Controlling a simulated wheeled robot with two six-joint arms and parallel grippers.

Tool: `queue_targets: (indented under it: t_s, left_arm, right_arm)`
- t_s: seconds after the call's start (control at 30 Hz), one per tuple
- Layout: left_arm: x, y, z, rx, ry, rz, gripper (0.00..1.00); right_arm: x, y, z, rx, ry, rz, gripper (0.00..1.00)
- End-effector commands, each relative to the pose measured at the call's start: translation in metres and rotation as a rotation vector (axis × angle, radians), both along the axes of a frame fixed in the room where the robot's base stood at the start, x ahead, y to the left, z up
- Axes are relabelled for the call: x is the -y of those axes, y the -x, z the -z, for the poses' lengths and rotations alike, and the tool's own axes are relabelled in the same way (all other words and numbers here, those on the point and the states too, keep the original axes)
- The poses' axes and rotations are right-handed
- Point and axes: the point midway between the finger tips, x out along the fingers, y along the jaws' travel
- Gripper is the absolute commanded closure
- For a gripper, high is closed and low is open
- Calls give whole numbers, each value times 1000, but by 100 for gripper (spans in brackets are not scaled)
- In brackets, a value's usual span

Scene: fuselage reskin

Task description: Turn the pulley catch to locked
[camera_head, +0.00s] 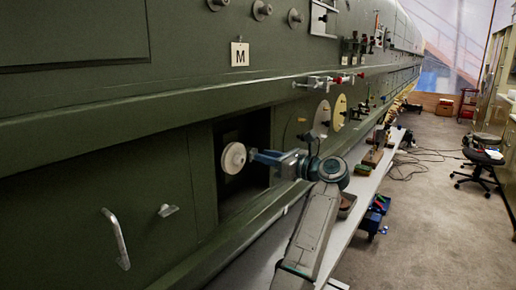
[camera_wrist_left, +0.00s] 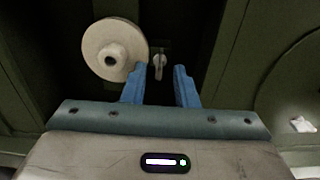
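The pulley, a pale round wheel with a hub, sits in a dark recess of the green fuselage side in the head view (camera_head: 233,158). It shows at upper left in the left wrist view (camera_wrist_left: 115,50). Just right of it is a small metal catch lever (camera_wrist_left: 159,65), hanging roughly upright. My left gripper (camera_head: 254,155) reaches in from the right beside the pulley. In the left wrist view its blue fingers (camera_wrist_left: 159,80) are apart, with the catch seen in the gap between them. I cannot tell whether a finger touches it. The head view does not show the catch clearly.
The recess edges lie close around my left gripper. A bar handle (camera_head: 117,239) sticks out at lower left. An M label (camera_head: 240,54) and several fittings sit above. A long bench (camera_head: 262,262) with tools runs beside the fuselage; a stool (camera_head: 482,160) stands at right.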

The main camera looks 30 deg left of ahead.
Motion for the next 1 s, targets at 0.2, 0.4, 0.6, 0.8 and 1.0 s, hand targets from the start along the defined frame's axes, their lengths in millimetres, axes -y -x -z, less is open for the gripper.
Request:
queue_targets:
  t_s: [0.2, 0.4, 0.6, 0.8, 1.0]
  left_arm:
    - [-26, -4, -2, 1, -1, 0, 74]
    - [-31, -5, 0, 1, 0, 1, 74]
    - [-31, -4, 0, 1, 0, 1, 80]
    - [-31, -4, 0, 1, 0, 1, 100]
    - [-31, -4, 0, -7, -1, 1, 100]
  right_arm:
    - [-23, -2, -12, 6, -24, 7, 47]
    - [-19, -4, -13, 9, -21, 6, 47]
    - [-13, -5, -13, 10, -14, 4, 47]
    - [-10, -5, -14, 10, -11, 3, 47]
    - [-10, -5, -13, 10, -11, 3, 47]
